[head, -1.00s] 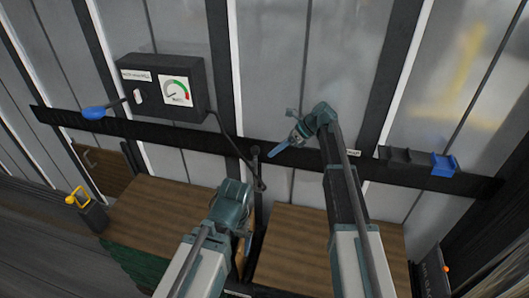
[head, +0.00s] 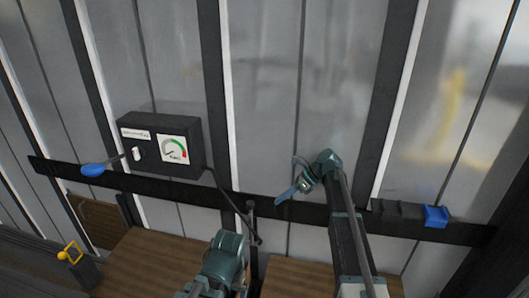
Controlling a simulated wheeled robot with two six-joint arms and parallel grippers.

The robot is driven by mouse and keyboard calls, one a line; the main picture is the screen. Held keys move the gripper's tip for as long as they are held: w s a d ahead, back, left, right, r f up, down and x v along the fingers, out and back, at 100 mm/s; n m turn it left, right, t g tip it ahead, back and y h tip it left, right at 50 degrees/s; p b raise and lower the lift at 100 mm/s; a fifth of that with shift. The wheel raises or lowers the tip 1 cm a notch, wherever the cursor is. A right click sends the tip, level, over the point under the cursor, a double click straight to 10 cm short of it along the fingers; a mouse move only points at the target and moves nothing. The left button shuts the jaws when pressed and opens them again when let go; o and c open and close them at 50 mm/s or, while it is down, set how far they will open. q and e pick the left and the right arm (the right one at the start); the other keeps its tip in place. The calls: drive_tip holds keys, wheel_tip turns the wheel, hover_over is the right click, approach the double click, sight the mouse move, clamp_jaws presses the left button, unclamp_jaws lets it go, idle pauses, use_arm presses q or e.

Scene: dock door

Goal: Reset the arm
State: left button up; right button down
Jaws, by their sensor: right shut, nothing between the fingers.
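My right arm reaches up from the bottom right. Its gripper (head: 289,193) points left, shut and empty, in front of the dark rail (head: 330,214) on the wall. My left arm shows only as a teal joint at the bottom centre; its gripper cannot be made out. A black box (head: 160,155) with a round dial (head: 174,150) is fixed above the rail at the left. A lever with a blue handle (head: 93,170) sticks out from its left side. The right gripper is well apart from the box and the lever.
A blue block (head: 435,216) sits at a black holder (head: 397,210) on the rail at the right. Brown wooden surfaces (head: 150,262) lie below. A dark can with a yellow handle (head: 72,252) stands at the lower left. A dark cable hangs from the box to near the rail's middle.

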drive_tip(key=s+a+f+n+h+b, duration=0.2)
drive_tip(key=s+f+n+h, duration=0.1)
drive_tip(key=s+n, duration=0.6)
drive_tip(key=s+a+f+n+h+b, duration=0.2)
drive_tip(key=s+f+n, duration=0.4)
drive_tip(key=s+n, duration=0.3)
drive_tip(key=s+a+f+n+h+b, duration=0.3)
drive_tip(key=s+n, duration=0.5)
drive_tip(key=s, duration=0.6)
drive_tip(key=shift+a+f+n+h, duration=0.15)
drive_tip(key=shift+f+n+h, duration=0.25)
drive_tip(key=shift+f+h, duration=0.65)
